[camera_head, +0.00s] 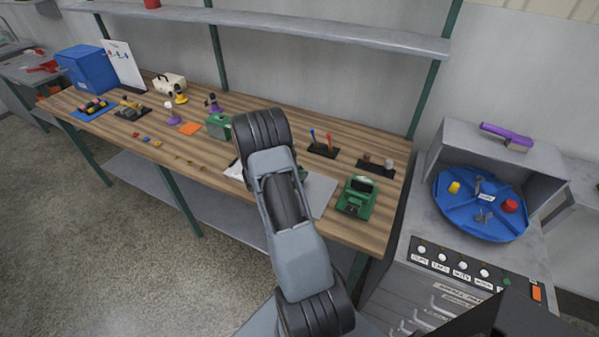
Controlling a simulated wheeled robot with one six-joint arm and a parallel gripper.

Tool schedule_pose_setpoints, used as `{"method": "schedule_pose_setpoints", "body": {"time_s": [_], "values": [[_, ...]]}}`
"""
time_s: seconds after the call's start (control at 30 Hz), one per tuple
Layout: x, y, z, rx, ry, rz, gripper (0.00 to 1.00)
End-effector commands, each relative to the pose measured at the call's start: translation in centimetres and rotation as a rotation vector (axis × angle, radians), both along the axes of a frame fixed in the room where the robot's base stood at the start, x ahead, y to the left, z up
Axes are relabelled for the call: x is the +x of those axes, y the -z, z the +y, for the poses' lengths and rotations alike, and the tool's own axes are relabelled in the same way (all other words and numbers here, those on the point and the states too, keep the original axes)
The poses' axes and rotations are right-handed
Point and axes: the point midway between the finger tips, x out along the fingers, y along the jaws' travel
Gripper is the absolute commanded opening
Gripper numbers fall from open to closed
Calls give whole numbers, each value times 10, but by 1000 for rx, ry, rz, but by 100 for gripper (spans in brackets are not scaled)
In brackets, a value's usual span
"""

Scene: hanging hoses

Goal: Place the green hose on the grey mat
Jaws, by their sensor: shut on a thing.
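The grey mat (320,192) lies on the wooden bench, right of my arm, which covers part of it. A small bit of green (302,174) shows at the right edge of my arm, over the mat's side. I cannot tell whether it is the green hose. No whole hose can be made out. My gripper is hidden behind my own arm links, so what it holds does not show.
A green device (356,198) stands right of the mat, near the bench's (80,98) right end. A black holder (322,151) stands behind the mat. A green box (219,126) is left of my arm. A grey cabinet with a blue round tray (480,205) stands right.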

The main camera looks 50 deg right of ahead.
Motion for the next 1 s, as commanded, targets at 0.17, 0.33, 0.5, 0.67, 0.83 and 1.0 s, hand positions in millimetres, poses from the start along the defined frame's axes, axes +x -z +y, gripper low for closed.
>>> {"method": "schedule_pose_setpoints", "body": {"time_s": [0.17,0.33,0.5,0.67,0.83,1.0], "values": [[0,1,0,0,0,0,42],[0,1,0,0,1,0,55],[0,1,0,0,1,0,55],[1,-5,2,0,-1,0,55],[8,-13,29,-1,-6,-2,55],[16,-26,59,-1,-4,-3,55]]}}
